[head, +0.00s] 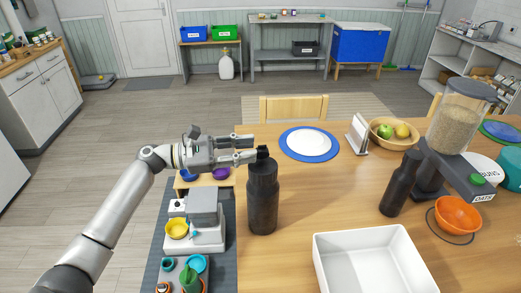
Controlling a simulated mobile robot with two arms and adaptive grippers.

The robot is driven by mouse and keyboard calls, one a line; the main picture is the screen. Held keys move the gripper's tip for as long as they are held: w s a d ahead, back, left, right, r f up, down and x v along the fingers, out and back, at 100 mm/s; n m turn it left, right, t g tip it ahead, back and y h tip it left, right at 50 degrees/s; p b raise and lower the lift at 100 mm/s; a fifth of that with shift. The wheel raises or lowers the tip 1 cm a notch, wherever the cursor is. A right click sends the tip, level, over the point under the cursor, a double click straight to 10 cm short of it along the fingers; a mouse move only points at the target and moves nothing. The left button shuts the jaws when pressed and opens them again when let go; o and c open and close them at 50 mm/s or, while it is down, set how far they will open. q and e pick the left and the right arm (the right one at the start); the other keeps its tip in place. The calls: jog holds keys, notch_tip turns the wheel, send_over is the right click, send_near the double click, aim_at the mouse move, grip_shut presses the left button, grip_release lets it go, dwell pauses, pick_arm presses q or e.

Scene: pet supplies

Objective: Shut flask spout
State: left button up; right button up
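A dark flask (263,203) stands upright on the wooden table, left of the white tray. Its small black spout (262,151) is at the top; whether it is up or folded down is too small to tell. My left gripper (254,147) reaches in from the left at the height of the flask's top. Its two fingers are apart, with the tips close beside the spout. I cannot tell whether they touch it. My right gripper is not in view.
A white tray (318,262) lies right of the flask. A second dark bottle (397,190) stands further right, near the oats dispenser (456,125) and orange bowls (458,212). A blue plate (286,148) is behind. A grey mat (228,270) with small items is at left.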

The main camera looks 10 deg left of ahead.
pick_arm(q)
jog(key=b+v, duration=0.2)
jog(key=v, duration=0.4)
jog(key=w+a+f+t+y+b, duration=0.1)
jog(key=a+f+y, duration=0.1)
jog(key=f, duration=1.2)
jog(key=w+a+f+t+y, duration=0.1)
jog(key=f+y, duration=0.3)
jog(key=f, duration=1)
jog(key=shift+a+t+y+b, duration=0.3)
jog(key=shift+a+y+b, duration=0.1)
jog(key=shift+a, duration=0.15)
jog(key=shift+f, duration=0.1)
